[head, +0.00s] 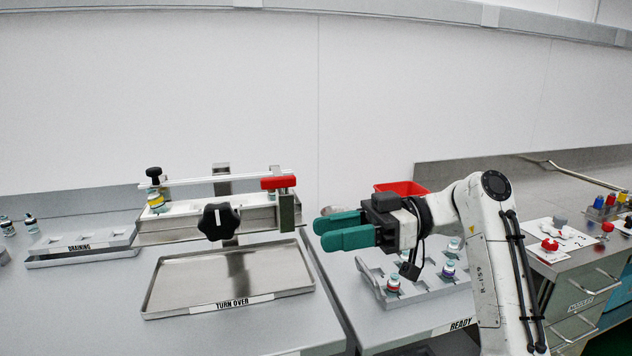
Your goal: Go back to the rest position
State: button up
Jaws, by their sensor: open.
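My gripper (330,229) has two green fingers, spread apart and empty, pointing left. It is in the air above the gap between the turn-over tray (170,290) and the white rack (425,291) on the READY bench. My white arm comes in from the right and hides part of that rack. The washer (207,222), with a black star knob and a red handle on its bar, stands behind the turn-over tray, left of my gripper. A vial with a yellow band (156,201) shows at the washer's left end.
The rack holds several small vials, one (393,283) at its front. A DRAINING tray (75,250) and small bottles (30,222) are at far left. A red bin (402,188) stands behind my gripper. A right-hand bench has cards (560,262) and coloured parts. The turn-over tray is empty.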

jog(key=s+d+f+m+t+h+p, duration=0.2)
jog(key=s+d+f+m, duration=0.15)
jog(key=f, duration=0.65)
jog(key=s+d+f+m+t+h+p, duration=0.1)
jog(key=s+d+f+m+t+h, duration=0.25)
jog(key=f, duration=0.65)
jog(key=s+d+f+m+t+h+p, duration=0.15)
jog(key=s+f+m, duration=0.3)
jog(key=f, duration=0.55)
jog(key=s+d+f+m+h+p, duration=0.1)
jog(key=s+d+m+h, duration=0.1)
jog(key=s+d, duration=0.3)
jog(key=s+d+f+m+g+h+p, duration=0.1)
jog(key=s+d+m+h+p, duration=0.1)
jog(key=s, duration=1)
jog(key=s+d+f+m+g+h+p, duration=0.1)
jog(key=s+d+f+m+h, duration=0.1)
jog(key=s+d+m+h, duration=0.2)
jog(key=s+d+h, duration=0.2)
jog(key=s+d, duration=0.2)
jog(key=d, duration=0.1)
jog(key=shift+s+p, duration=0.35)
jog(key=shift+s, duration=0.05)
jog(key=shift+o, duration=0.2)
jog(key=shift+a+m, duration=0.1)
jog(key=shift+m, duration=0.15)
